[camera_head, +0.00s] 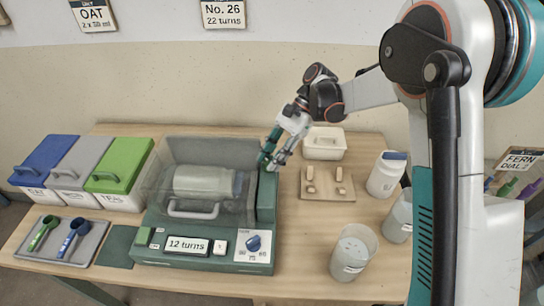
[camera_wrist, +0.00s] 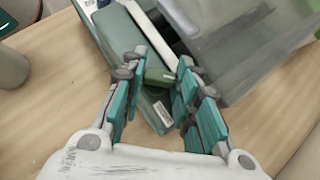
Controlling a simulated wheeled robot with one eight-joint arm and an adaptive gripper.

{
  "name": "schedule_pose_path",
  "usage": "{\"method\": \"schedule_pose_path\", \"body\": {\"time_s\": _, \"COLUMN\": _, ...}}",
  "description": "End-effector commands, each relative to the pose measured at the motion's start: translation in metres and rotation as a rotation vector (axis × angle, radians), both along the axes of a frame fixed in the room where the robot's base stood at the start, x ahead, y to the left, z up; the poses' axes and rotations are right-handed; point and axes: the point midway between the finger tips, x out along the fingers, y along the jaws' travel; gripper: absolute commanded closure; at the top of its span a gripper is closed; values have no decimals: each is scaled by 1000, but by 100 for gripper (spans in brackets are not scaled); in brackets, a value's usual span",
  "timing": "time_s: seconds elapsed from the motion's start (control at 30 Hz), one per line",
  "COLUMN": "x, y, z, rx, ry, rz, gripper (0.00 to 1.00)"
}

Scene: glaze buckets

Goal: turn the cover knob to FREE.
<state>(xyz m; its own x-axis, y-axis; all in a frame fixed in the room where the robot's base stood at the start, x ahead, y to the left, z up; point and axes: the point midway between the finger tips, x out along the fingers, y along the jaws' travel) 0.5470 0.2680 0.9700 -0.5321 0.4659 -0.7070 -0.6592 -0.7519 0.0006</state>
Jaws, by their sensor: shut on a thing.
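The green machine (camera_head: 160,255) stands mid-table with a clear cover (camera_head: 160,160) closed over a pale jar (camera_head: 203,182). A green housing (camera_head: 267,197) rises at the cover's right side. My gripper (camera_head: 271,160) is at the top of this housing. In the wrist view, my gripper (camera_wrist: 160,76) has its teal fingers on either side of a small dark green knob (camera_wrist: 157,78) and is shut on it. A small white label (camera_wrist: 163,113) shows beside the knob. Its text is too small to read, so the knob's setting cannot be told.
The machine's display (camera_head: 187,246) reads "12 turns", beside a blue dial (camera_head: 254,243). Blue, grey and green lidded bins (camera_head: 119,172) stand left. A tray (camera_head: 65,240) holds two scoops. Right are a wooden board (camera_head: 328,187), a white tub (camera_head: 324,145), a jar (camera_head: 386,174) and clear beakers (camera_head: 353,252).

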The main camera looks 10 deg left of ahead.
Motion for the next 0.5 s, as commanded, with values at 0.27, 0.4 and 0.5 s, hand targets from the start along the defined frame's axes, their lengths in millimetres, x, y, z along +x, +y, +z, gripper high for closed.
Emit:
{"method": "schedule_pose_path", "body": {"time_s": 0.27, "x": 0, "y": 0, "z": 0, "rx": 0, "ry": -1, "rz": 8, "gripper": 96}}
{"method": "schedule_pose_path", "body": {"time_s": 0.4, "x": 0, "y": 0, "z": 0, "rx": 0, "ry": -1, "rz": 8, "gripper": 96}}
{"method": "schedule_pose_path", "body": {"time_s": 0.5, "x": 0, "y": 0, "z": 0, "rx": 0, "ry": -2, "rz": 7, "gripper": 54}}
